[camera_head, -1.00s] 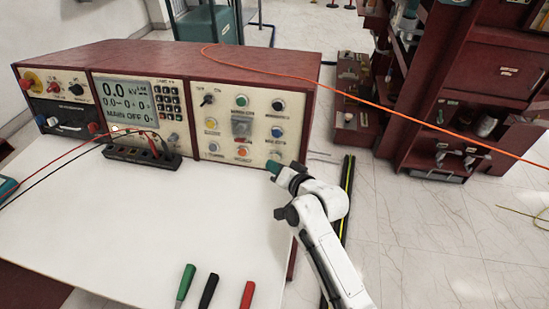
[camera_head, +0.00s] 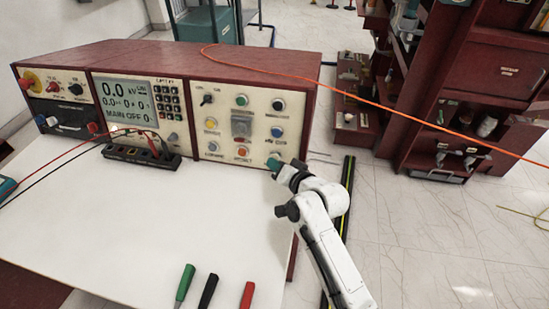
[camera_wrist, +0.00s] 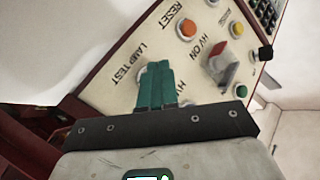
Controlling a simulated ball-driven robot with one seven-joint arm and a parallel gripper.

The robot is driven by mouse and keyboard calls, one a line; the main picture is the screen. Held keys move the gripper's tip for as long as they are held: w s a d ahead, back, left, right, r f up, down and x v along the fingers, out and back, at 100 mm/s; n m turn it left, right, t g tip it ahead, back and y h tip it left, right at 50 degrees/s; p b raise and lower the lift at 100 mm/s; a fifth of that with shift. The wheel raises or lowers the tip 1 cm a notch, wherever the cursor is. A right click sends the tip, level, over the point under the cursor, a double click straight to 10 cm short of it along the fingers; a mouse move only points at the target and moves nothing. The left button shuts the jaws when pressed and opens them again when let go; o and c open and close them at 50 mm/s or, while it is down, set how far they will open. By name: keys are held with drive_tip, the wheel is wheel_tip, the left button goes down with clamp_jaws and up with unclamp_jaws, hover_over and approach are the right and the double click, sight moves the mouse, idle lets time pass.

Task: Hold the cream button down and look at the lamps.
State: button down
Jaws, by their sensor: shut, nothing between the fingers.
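The control panel (camera_head: 225,125) is cream-coloured, with a green lamp (camera_head: 242,100), a yellow lamp (camera_head: 211,122), a blue one (camera_head: 277,132) and an orange one (camera_head: 242,151). My gripper (camera_head: 274,163) is at the panel's lower right corner. In the wrist view its teal fingers (camera_wrist: 155,82) are together and empty, pointing at the spot beside the "LAMP TEST" label (camera_wrist: 125,62). A pale rim of the cream button (camera_wrist: 140,75) shows beside the fingertips; the rest is hidden. I cannot tell whether it is pressed in. The orange (camera_wrist: 187,28), yellow (camera_wrist: 236,29) and green (camera_wrist: 241,91) ones also show there.
A display (camera_head: 127,101) reads 0.0 kV and MAIN OFF. A black terminal block (camera_head: 140,156) with red and black leads sits on the white table (camera_head: 100,225). Green, black and red handles (camera_head: 248,294) lie at the front. An orange cable (camera_head: 350,93) crosses above right.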

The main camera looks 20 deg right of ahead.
drive_tip(key=shift+w+d+f+b, duration=0.1)
drive_tip(key=shift+w+d+b, duration=0.15)
drive_tip(key=shift+w+b, duration=0.1)
idle(1.2)
drive_tip(key=shift+s+a+p, duration=0.1)
drive_tip(key=shift+p, duration=0.2)
drive_tip(key=shift+s+a+r+p, duration=0.25)
drive_tip(key=shift+s+a+p, duration=0.15)
drive_tip(key=shift+s+p, duration=0.2)
drive_tip(key=s+a+p, duration=0.1)
drive_tip(key=s+r+p, duration=0.1)
drive_tip(key=p, duration=0.1)
drive_tip(key=shift+s+a, duration=0.2)
drive_tip(key=shift+a, duration=0.2)
drive_tip(key=shift+s+a+p, duration=0.55)
drive_tip(key=shift+s+p, duration=0.05)
drive_tip(key=shift+s, duration=0.15)
